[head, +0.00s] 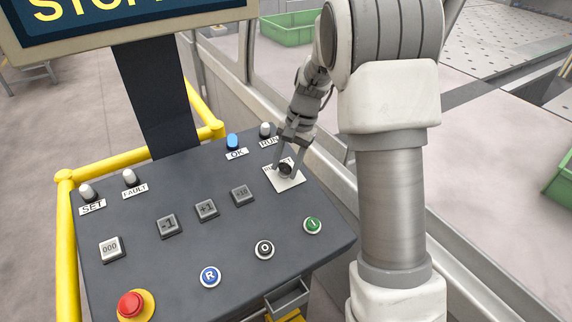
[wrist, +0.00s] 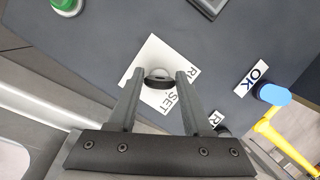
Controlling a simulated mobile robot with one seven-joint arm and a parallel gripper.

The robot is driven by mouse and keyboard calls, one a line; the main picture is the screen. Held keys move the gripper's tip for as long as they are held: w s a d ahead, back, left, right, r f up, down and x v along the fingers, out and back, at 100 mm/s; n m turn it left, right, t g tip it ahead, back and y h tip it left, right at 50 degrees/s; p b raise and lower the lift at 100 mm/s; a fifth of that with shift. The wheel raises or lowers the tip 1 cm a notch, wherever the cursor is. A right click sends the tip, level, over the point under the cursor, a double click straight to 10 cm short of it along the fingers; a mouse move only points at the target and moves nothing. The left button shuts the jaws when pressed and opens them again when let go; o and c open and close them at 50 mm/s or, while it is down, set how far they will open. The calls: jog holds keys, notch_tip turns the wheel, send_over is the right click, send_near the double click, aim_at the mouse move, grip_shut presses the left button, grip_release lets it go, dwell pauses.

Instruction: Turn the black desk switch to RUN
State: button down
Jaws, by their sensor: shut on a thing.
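The black desk switch (head: 285,169) sits on a white label plate (head: 291,182) at the right rear of the dark control desk. My gripper (head: 288,168) reaches down to it from above, and its fingers are on the switch. In the wrist view the black switch knob (wrist: 159,80) lies between the two fingertips (wrist: 160,76) of my gripper, over the white plate (wrist: 150,56). The letters "SET" and part of an "R" word show on the plate; the fingers hide the rest. I cannot read which way the switch points.
A blue OK lamp (head: 232,142) and a white RUN lamp (head: 265,130) stand behind the switch. Grey keys (head: 206,209), a green button (head: 313,226) and a red emergency button (head: 131,305) are on the desk. A yellow rail (head: 67,240) borders its left. A screen (head: 110,20) stands behind.

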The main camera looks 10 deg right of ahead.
jog(key=shift+c, duration=1.6)
grip_release()
jog(key=shift+r, duration=0.1)
jog(key=v, duration=1.7)
jog(key=shift+d+r, duration=0.1)
jog(key=shift+d, duration=0.05)
